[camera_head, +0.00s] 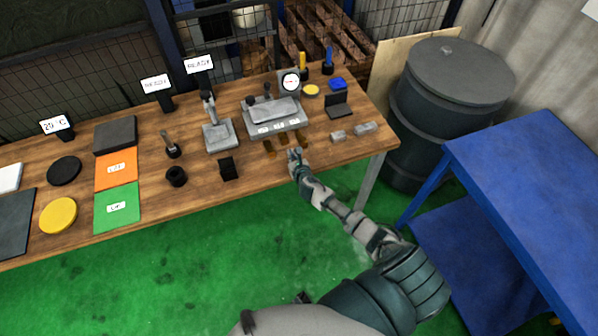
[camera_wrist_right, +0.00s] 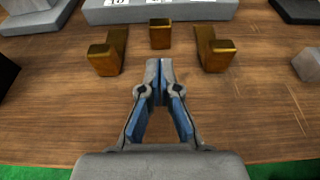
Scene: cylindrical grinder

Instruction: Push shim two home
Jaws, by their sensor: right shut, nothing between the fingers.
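Three brass shims stand in a row at the front of a grey block with white labels (camera_head: 276,118), which also shows in the wrist view (camera_wrist_right: 200,12). In the wrist view they are the left shim (camera_wrist_right: 106,54), the middle shim (camera_wrist_right: 160,34) and the right shim (camera_wrist_right: 214,50). The middle one sits farther in, against the block's front edge; the other two stick out more toward me. My right gripper (camera_wrist_right: 157,64) is shut and empty, its tips just in front of the middle shim with a small gap showing. The label numbers are hard to read. My left gripper is out of view.
Small grey blocks (camera_head: 365,128) lie to the right on the wooden table (camera_head: 330,155). A black block (camera_head: 228,169) and a grey stand (camera_head: 217,134) are to the left. A blue table (camera_head: 530,165) stands at the right.

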